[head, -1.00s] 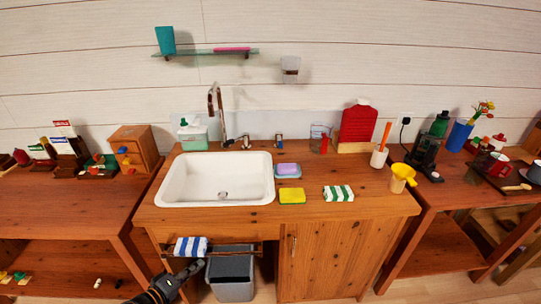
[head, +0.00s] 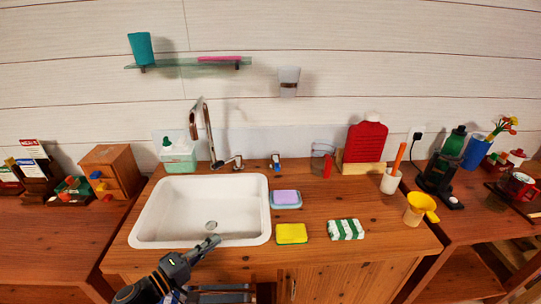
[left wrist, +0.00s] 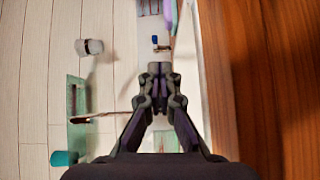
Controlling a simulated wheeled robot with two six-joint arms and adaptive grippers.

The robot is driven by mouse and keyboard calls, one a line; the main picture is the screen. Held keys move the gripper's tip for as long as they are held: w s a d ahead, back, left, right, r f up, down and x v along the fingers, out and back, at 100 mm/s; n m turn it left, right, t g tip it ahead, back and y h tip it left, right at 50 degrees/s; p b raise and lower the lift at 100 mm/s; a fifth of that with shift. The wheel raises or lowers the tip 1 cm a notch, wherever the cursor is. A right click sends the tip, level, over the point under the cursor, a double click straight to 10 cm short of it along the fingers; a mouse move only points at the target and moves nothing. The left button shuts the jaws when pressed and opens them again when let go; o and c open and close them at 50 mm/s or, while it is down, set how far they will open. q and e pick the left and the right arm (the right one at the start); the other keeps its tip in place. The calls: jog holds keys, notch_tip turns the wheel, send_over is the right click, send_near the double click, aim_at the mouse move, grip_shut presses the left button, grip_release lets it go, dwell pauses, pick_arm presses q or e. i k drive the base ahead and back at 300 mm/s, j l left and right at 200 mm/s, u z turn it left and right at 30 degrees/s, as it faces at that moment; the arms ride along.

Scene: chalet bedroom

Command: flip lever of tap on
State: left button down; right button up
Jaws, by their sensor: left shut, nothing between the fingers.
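The tap has a tall curved metal spout (head: 209,135) behind the white sink (head: 150,241). A small metal lever (head: 238,162) stands on the counter right of the spout base. A second lever with blue on it (head: 276,161) stands further right. My left gripper (head: 213,240) is shut and empty, over the sink's front edge, apart from the tap and levers. My right gripper is out of view.
A soap dispenser (head: 178,155) stands left of the spout. A glass shelf (head: 175,64) hangs above. The space over the basin is clear.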

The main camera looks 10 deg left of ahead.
aim_at(275, 154)
jog(key=i, duration=0.85)
